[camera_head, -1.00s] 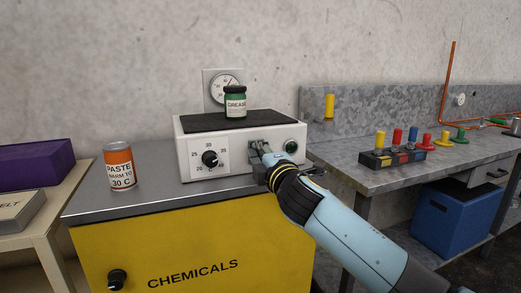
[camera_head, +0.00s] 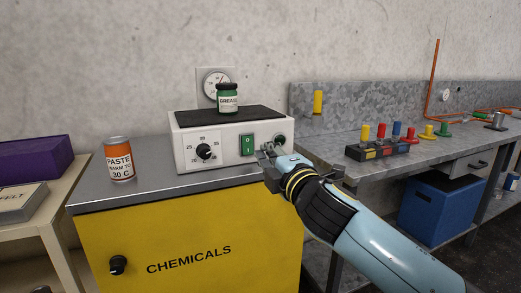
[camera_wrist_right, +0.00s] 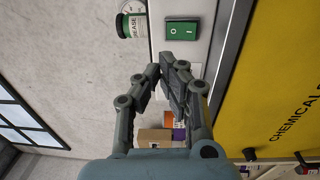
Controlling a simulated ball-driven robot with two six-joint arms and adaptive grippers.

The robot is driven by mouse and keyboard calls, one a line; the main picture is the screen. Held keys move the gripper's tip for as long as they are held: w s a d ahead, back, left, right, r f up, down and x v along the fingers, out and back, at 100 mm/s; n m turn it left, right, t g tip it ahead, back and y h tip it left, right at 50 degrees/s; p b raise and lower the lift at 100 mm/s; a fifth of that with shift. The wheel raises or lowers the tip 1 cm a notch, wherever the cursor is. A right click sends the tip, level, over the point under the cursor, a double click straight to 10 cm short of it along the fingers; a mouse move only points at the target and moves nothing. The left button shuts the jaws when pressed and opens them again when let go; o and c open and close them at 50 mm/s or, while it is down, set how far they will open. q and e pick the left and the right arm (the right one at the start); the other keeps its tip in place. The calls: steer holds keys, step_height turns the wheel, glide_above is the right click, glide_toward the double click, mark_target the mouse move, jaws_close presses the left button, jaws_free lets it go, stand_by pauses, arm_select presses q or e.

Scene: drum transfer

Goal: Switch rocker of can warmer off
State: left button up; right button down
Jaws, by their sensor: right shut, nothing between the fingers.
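The can warmer (camera_head: 222,121) is a white box with a dark top plate, standing on the yellow cabinet. Its green rocker (camera_head: 247,145), marked O above I, is in plain view on the front. The rocker also shows in the wrist view (camera_wrist_right: 182,30), just beyond the fingertips; which half is pressed I cannot tell. A round lamp (camera_head: 280,138) right of it looks dark. My right gripper (camera_head: 267,150) is shut and empty, in front of the panel just right of the rocker, apart from it. My left gripper is not in view.
A black dial (camera_head: 204,151) sits left of the rocker. A green grease jar (camera_head: 227,99) stands on the warmer. An orange paste can (camera_head: 120,159) stands on the cabinet top (camera_head: 147,185) at left. A grey workbench (camera_head: 350,170) with coloured pegs is at right.

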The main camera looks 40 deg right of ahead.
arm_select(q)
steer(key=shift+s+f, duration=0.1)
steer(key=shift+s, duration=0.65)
arm_select(e)
steer(key=shift+r+v, duration=0.2)
steer(key=shift+v, duration=0.9)
steer(key=shift+s, duration=0.1)
